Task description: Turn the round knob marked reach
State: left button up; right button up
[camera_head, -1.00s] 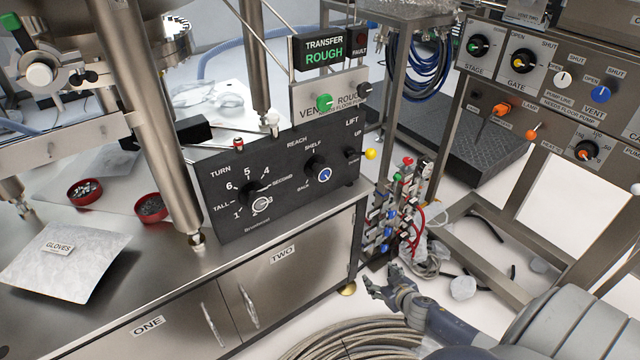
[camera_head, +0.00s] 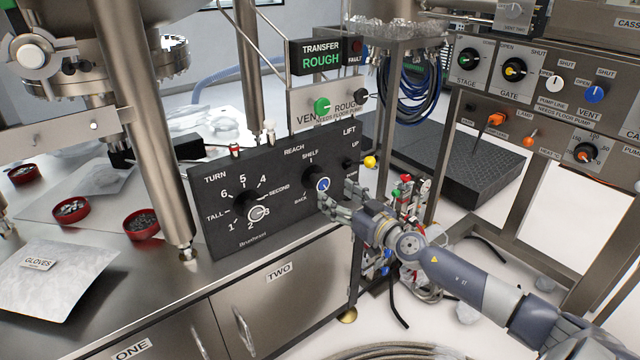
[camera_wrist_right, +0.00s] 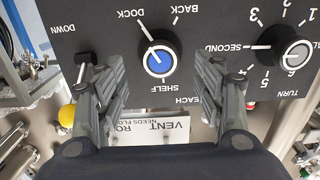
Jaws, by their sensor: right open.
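The reach knob (camera_head: 322,184) is a round black knob with a blue cap on the dark control panel (camera_head: 225,240), below the words REACH and SHELF. In the right wrist view the knob (camera_wrist_right: 159,60) shows upside down, with its white pointer line toward DOCK. My right gripper (camera_head: 335,198) is at the panel's right part, close by the knob. In the wrist view its open fingers (camera_wrist_right: 160,85) stand on either side of the knob, with gaps to it; I cannot tell whether the fingertips reach its depth. My left gripper is not in view.
The turn knob (camera_head: 257,213) sits to the left on the same panel. The lift lever (camera_head: 348,164) and a yellow ball (camera_head: 370,162) are right of the reach knob. A vent and rough plate (camera_head: 325,104) stands above. A vertical steel post (camera_head: 160,140) stands left of the panel.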

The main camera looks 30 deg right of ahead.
aim_at(323, 186)
jog(key=w, duration=0.6)
jog(key=shift+w+a, duration=0.15)
jog(key=shift+a, duration=0.1)
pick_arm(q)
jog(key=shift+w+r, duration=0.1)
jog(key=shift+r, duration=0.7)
pick_arm(e)
jog(key=shift+w+a, duration=0.1)
jog(key=shift+w, duration=0.7)
jog(key=c, duration=1.1)
